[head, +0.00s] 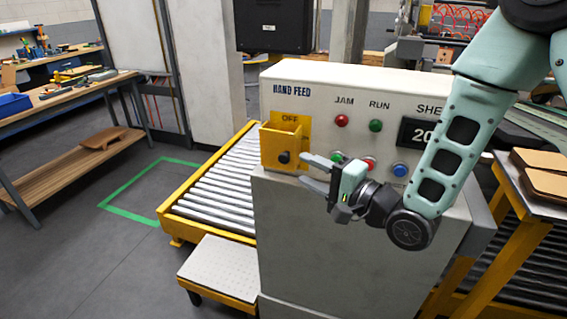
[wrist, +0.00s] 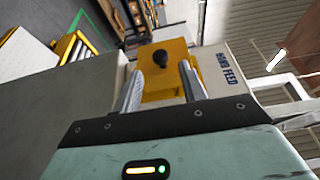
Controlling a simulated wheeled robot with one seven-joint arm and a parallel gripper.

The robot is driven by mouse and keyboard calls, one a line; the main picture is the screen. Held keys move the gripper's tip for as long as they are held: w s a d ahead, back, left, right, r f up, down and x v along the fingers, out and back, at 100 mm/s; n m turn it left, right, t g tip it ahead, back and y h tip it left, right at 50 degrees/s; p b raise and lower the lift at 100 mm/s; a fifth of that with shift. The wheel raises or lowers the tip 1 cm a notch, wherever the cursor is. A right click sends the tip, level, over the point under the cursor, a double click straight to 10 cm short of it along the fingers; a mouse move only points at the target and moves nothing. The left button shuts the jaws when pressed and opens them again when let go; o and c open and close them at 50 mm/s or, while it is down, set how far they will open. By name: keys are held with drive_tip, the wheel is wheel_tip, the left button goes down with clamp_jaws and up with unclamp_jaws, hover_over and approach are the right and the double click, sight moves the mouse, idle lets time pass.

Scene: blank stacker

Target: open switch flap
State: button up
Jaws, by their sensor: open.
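The yellow switch housing (head: 268,136) is on the left of the white control panel's front, under the label HAND FEED. The word OFF shows on its upper part. A yellow flap (head: 280,143) stands out from it below that word, with a round black knob (head: 284,157) low on it. I cannot tell how far the flap stands open. My gripper (head: 304,169) is open and empty, just right of the knob. In the wrist view the knob (wrist: 160,60) and yellow surface (wrist: 163,84) lie ahead, between and beyond my gripper's fingers (wrist: 163,90); contact is unclear.
The control panel (head: 330,95) has red and green lamps, a display, and push buttons, including a blue one (head: 400,170), near my wrist. A roller conveyor (head: 215,185) and a white-topped step (head: 222,268) are at left. A table with brown boards (head: 545,180) is at right.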

sight(284, 163)
drive_tip(key=x, duration=0.7)
drive_tip(key=shift+w+a+p, duration=0.2)
drive_tip(key=shift+w+p, duration=0.05)
drive_tip(key=shift+p, duration=0.1)
drive_tip(key=shift+c, duration=0.3)
clamp_jaws()
